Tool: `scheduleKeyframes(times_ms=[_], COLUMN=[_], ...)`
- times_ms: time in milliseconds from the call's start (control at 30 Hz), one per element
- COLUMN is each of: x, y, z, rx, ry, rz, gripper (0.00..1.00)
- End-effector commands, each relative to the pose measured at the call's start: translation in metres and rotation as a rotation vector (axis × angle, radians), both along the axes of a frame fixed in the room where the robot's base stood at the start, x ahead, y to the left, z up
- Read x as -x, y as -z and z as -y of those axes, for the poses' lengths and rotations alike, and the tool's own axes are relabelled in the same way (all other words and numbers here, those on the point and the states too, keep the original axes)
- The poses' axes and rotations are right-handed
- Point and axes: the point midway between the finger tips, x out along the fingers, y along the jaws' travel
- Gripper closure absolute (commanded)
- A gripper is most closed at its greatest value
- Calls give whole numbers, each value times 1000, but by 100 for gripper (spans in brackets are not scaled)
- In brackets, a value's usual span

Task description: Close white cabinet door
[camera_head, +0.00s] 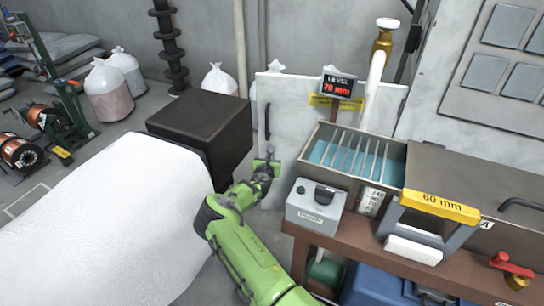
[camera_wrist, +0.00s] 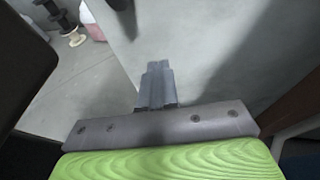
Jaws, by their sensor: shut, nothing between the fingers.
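The white cabinet door (camera_head: 290,98) is a pale upright panel behind the tank bench in the head view, with a dark vertical handle (camera_head: 267,121) near its left edge. Its lower part is hidden by the bench and my arm. My gripper (camera_head: 268,160) is shut and empty, just below the handle in the picture. In the wrist view, the shut fingers (camera_wrist: 157,72) point at the pale door panel (camera_wrist: 215,45), near its slanting left edge. A dark piece, likely the handle, shows at the top. I cannot tell whether the fingertips touch the panel.
A brown bench (camera_head: 330,255) with a water tank (camera_head: 350,158), a grey control box (camera_head: 315,205) and a yellow 60 mm block (camera_head: 440,206) stands right of my arm. Sacks (camera_head: 108,92) and copper spools (camera_head: 18,153) are at the left. Some floor between is clear.

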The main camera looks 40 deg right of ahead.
Motion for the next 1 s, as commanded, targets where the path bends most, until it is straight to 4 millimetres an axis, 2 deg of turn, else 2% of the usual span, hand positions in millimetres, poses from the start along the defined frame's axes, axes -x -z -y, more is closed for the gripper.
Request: scheduleKeyframes(times_ms=[33,200,667,1000], x=[-7,-20,-26,-58], y=[1,0,0,6], z=[8,21,25,55], rx=[1,1,0,-5], ry=[1,0,2,4], rz=[4,2,5,14], gripper=[100,100,100,100])
